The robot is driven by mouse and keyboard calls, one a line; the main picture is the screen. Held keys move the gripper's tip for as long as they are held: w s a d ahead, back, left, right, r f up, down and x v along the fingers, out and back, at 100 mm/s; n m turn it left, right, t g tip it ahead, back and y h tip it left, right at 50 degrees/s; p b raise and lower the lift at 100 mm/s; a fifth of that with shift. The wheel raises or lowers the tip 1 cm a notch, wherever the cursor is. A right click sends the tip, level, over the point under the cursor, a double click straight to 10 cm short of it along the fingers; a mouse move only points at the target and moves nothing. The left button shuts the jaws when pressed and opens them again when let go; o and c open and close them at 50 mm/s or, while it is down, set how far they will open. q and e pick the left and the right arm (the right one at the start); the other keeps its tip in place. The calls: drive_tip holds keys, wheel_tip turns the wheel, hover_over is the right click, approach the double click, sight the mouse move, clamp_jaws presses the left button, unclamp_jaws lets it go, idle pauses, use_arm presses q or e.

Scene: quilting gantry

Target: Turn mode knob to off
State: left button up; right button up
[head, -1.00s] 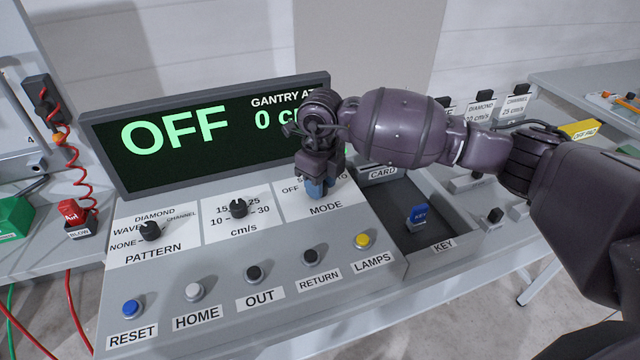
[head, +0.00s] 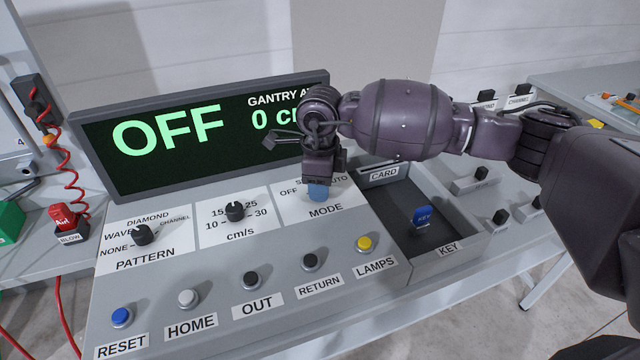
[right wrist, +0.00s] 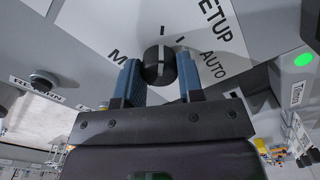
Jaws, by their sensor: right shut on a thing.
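The mode knob (right wrist: 158,66) is black and round with a pale pointer line, and shows in the right wrist view. My right gripper (head: 318,193) is shut on it, with one blue finger on each side of the knob. In the head view the gripper hides the knob above the MODE label (head: 325,210). The words OFF and AUTO show beside the gripper there; SETUP and AUTO show in the right wrist view. I cannot tell for sure which mark the pointer meets. The display (head: 170,130) reads OFF in green. My left gripper is not in view.
The pattern knob (head: 143,235) and the cm/s knob (head: 235,211) sit left of the mode knob. A blue key (head: 422,216) stands in the tray at right.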

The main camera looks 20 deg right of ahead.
drive_tip(key=o, duration=0.9)
wheel_tip(320, 180, up, 10)
drive_tip(key=shift+f, duration=0.25)
drive_tip(key=shift+r+p, duration=0.3)
drive_tip(key=shift+r, duration=0.4)
